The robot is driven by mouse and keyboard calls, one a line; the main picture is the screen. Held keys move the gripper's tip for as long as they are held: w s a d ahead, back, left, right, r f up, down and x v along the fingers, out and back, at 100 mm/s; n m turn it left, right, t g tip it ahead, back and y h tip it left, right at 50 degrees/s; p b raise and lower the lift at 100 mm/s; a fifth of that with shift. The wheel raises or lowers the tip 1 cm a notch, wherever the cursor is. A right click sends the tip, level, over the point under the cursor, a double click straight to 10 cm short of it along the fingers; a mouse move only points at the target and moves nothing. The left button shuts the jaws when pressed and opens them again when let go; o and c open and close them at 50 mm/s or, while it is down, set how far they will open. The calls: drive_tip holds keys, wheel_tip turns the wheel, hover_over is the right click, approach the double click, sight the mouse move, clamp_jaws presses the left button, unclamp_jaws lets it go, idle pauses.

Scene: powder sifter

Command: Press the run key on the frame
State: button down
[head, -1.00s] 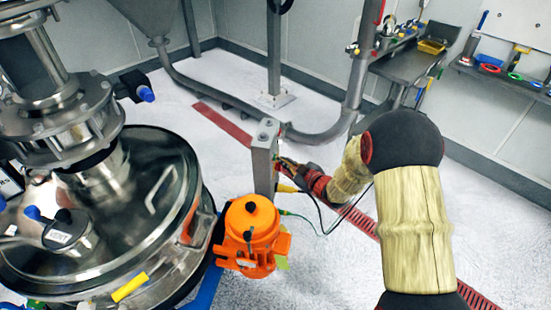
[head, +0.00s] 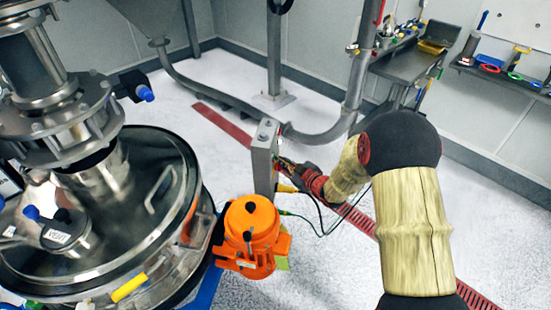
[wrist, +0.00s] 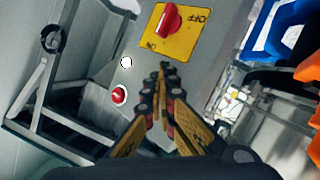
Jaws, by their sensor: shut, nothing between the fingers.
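A grey control box on a post (head: 264,158) stands right of the sifter in the head view. In the wrist view its face (wrist: 135,80) carries a yellow plate with a red rotary switch (wrist: 169,20) marked ON and OFF. Below it are a white round key (wrist: 126,62) and a red round key (wrist: 119,96); which is the run key I cannot tell. My gripper (wrist: 163,70) is shut and empty. Its tips are in front of the face, right of the white key in the picture; contact cannot be told. In the head view my gripper (head: 284,165) is at the box's right side.
The steel sifter (head: 120,215) fills the left, with an orange motor (head: 252,225) at its side. Cables (head: 318,215) hang below my gripper. A bent pipe (head: 325,132) runs behind the box. Open floor (head: 340,265) lies in front.

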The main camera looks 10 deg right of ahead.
drive_tip(key=shift+s+d, duration=0.3)
drive_tip(key=shift+d, duration=0.45)
drive_tip(key=d, duration=0.1)
drive_tip(key=s+d, duration=0.1)
drive_tip(key=d, duration=0.1)
drive_tip(key=s+d, duration=0.1)
drive_tip(key=shift+d+p, duration=0.3)
drive_tip(key=shift+d, duration=0.05)
idle(0.7)
